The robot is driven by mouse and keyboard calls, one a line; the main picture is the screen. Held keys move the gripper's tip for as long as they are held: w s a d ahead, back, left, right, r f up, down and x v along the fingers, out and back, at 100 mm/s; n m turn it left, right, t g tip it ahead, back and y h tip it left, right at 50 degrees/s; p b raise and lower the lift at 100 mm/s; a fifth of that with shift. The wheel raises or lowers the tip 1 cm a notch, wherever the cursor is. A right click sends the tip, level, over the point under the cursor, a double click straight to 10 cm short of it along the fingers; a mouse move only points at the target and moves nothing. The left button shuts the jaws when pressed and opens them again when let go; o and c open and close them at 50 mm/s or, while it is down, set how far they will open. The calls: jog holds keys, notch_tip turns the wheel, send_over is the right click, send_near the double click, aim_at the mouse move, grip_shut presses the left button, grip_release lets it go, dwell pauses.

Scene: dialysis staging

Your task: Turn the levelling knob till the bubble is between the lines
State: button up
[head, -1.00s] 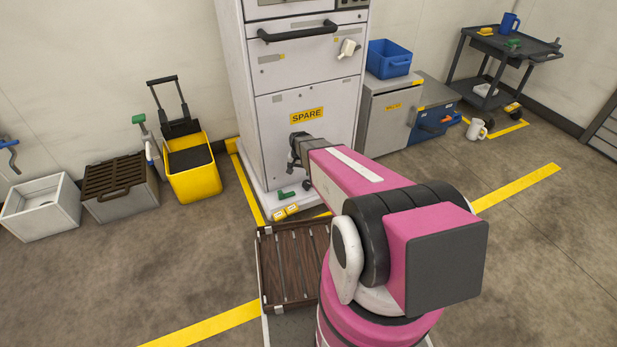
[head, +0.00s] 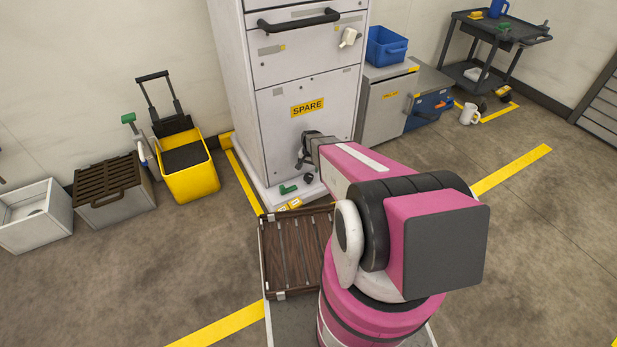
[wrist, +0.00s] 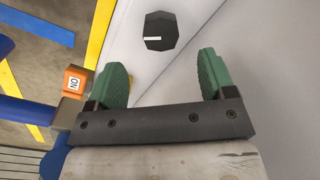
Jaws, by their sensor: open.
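In the wrist view a dark faceted knob (wrist: 160,31) with a white pointer line sits on a pale surface, ahead of my gripper (wrist: 162,66). The two green finger pads stand wide apart with nothing between them. The knob is beyond the fingertips, roughly centred on the gap, and no contact shows. In the head view my gripper (head: 304,157) is low in front of the tall white cabinet (head: 262,125), below its yellow SPARE label. No bubble or level lines can be made out in either view.
An orange block (wrist: 75,81) with a white label is left of the fingers in the wrist view. A green piece (head: 288,189) lies at the cabinet's foot. A yellow bucket (head: 190,178) stands left, and a grey cabinet (head: 383,112) right. Open floor lies at right.

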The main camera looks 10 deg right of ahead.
aim_at(308, 176)
notch_tip(308, 176, down, 7)
jog(key=shift+w+a+f, duration=0.1)
jog(key=shift+a+f, duration=0.05)
dwell(0.4)
jog(key=c, duration=0.9)
